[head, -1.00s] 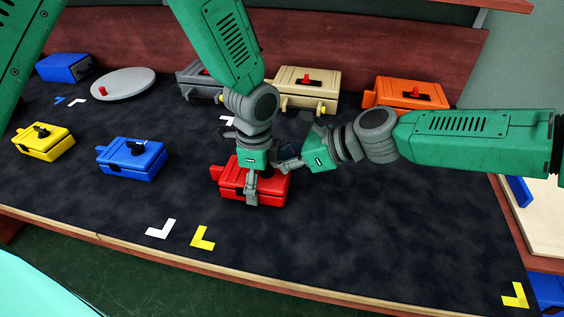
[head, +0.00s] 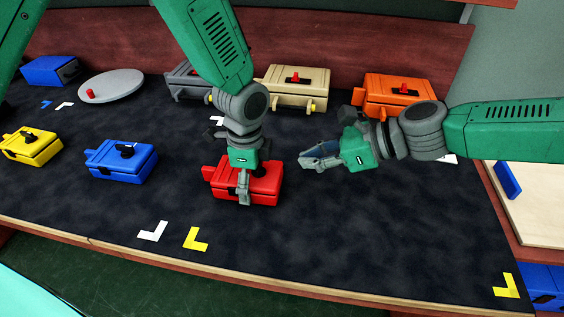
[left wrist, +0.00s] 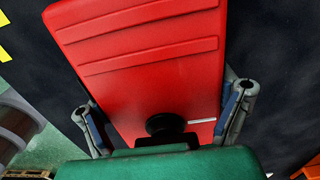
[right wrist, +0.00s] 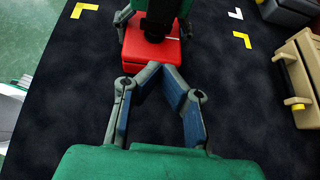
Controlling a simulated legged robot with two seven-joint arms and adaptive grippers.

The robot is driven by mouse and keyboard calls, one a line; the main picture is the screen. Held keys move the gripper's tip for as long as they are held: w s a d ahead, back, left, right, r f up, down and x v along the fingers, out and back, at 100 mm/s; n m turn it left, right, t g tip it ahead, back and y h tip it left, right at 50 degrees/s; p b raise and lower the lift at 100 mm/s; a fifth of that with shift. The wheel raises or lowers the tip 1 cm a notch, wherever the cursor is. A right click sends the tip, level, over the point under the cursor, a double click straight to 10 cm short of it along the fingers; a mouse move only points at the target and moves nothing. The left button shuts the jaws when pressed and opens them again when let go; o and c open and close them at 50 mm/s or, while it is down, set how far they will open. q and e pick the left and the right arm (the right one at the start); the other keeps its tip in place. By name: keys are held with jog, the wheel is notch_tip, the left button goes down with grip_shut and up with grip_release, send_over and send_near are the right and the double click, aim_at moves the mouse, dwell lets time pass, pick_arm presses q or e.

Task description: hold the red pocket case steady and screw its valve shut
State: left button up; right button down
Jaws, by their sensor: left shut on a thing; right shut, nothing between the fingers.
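The red pocket case (head: 265,188) lies flat on the dark mat, near the middle of the head view. My left gripper (head: 244,190) reaches down from above and is shut across the case. In the left wrist view its fingers stand on both sides of the red case (left wrist: 150,60), and a round black part, likely the valve (left wrist: 168,124), shows near the palm. In the head view the valve is mostly hidden behind my left gripper. My right gripper (head: 308,160) is to the right of the case, apart from it, fingertips together and empty. The right wrist view also shows the red case (right wrist: 150,52) ahead.
Blue (head: 122,160) and yellow (head: 30,146) cases lie to the left. Grey, beige (head: 298,88) and orange (head: 398,94) cases stand along the back. A grey disc (head: 112,86) lies at the back left. The mat in front and to the right is clear.

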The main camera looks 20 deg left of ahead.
jog(key=v, duration=0.5)
jog(key=shift+w+r, duration=0.1)
jog(key=shift+w, duration=0.1)
pick_arm(q)
jog(key=o, duration=1.5)
jog(key=shift+r, duration=0.1)
